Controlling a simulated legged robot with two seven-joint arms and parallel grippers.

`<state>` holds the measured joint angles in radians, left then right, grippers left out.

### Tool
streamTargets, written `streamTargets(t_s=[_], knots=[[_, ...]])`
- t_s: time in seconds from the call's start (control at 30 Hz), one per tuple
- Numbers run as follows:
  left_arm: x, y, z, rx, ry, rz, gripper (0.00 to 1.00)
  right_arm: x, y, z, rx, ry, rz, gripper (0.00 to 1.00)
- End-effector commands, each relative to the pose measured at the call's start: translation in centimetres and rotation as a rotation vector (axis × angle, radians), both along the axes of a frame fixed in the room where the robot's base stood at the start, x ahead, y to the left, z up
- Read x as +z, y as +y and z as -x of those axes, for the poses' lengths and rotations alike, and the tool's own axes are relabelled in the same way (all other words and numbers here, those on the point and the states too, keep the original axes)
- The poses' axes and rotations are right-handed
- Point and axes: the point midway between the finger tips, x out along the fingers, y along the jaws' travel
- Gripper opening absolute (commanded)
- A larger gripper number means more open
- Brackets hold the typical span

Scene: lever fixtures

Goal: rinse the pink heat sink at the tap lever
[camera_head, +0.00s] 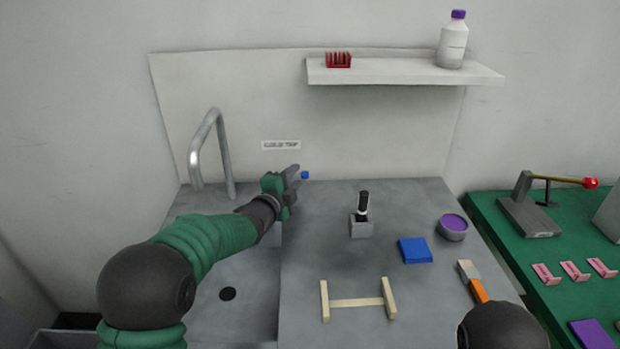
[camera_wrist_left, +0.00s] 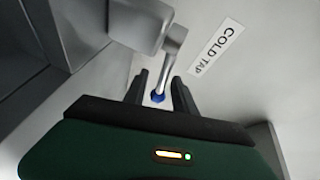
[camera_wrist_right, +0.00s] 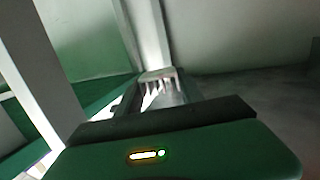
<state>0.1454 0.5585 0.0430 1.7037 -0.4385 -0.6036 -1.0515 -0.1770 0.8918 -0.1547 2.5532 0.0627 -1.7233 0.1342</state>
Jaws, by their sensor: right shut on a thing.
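The cold tap lever ends in a blue knob (camera_head: 305,175) on the back wall under the "COLD TAP" label (camera_head: 281,145). My left gripper (camera_head: 293,175) is at the knob. In the left wrist view the blue knob (camera_wrist_left: 157,97) sits between its two spread fingers; I cannot tell whether they touch it. My right gripper is outside the head view. In the right wrist view my right gripper (camera_wrist_right: 158,103) is shut on a finned heat sink (camera_wrist_right: 158,76), which looks pale here, its fins showing between the fingers.
The curved spout (camera_head: 195,160) stands over the sink, whose drain (camera_head: 228,294) shows. The counter holds a black-handled lever (camera_head: 363,205), a blue block (camera_head: 415,250), a purple-topped tub (camera_head: 453,227), a wooden rack (camera_head: 358,302) and a brush (camera_head: 473,283). A shelf (camera_head: 400,73) hangs above.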

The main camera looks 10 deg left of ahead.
Motion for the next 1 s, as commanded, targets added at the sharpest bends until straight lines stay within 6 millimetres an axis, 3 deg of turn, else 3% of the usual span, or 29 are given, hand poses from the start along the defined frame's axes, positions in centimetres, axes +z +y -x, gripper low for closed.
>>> streamTargets(t_s=[0.33,0.6,1.0], knots=[[-0.09,-0.11,-0.8,0.0,0.0,0.001,0.31,-0.02,0.01,-0.03,0.0,0.0,0.0,0.05],[-0.12,-0.11,-0.77,0.0,0.001,0.001,0.0,-0.03,0.01,-0.03,0.0,0.0,0.0,0.05],[-0.28,-0.12,-0.76,0.0,0.003,0.001,0.0,-0.05,0.01,-0.03,0.0,0.0,0.0,0.05]])
